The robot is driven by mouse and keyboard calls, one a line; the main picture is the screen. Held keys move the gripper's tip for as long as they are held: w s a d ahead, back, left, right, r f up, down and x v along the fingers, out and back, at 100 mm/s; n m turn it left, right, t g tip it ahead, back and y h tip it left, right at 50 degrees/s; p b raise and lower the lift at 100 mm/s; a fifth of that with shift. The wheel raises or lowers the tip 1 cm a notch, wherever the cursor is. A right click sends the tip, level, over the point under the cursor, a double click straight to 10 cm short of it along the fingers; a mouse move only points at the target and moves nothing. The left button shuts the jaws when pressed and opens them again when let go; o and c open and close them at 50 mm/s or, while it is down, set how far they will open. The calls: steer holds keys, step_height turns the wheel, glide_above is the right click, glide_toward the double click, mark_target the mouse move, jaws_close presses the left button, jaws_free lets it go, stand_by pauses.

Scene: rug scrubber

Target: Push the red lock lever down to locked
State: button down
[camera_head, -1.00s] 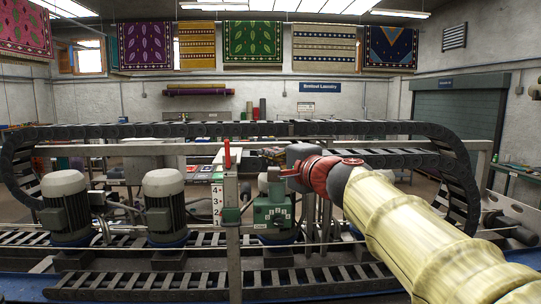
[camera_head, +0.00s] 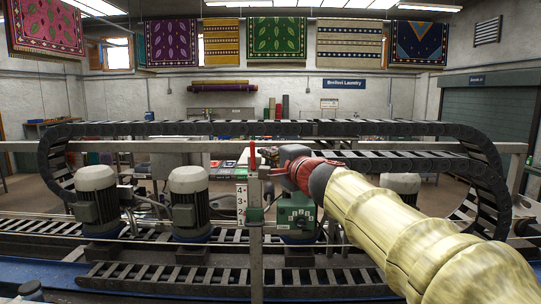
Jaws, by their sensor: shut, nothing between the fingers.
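The red lock lever (camera_head: 252,155) stands upright at the top of a grey post in the middle of the view. A white plate with the numbers 1 to 4 (camera_head: 241,203) is fixed to the post just below and left of it. My gripper (camera_head: 270,172) reaches in from the right, just right of the lever and level with its lower end. Its fingers are shut and empty. They are small and partly merge with the machine behind, so I cannot tell whether they touch the lever.
A green box (camera_head: 297,212) sits right of the post, below my gripper. Two grey motors with pale caps (camera_head: 189,205) stand to the left. A black cable chain (camera_head: 300,128) loops over the machine. Rugs hang on the far wall.

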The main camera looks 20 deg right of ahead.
steer(key=shift+w+r+p, duration=0.1)
steer(key=shift+p, duration=0.3)
steer(key=shift+a+n, duration=0.1)
steer(key=shift+n, duration=0.2)
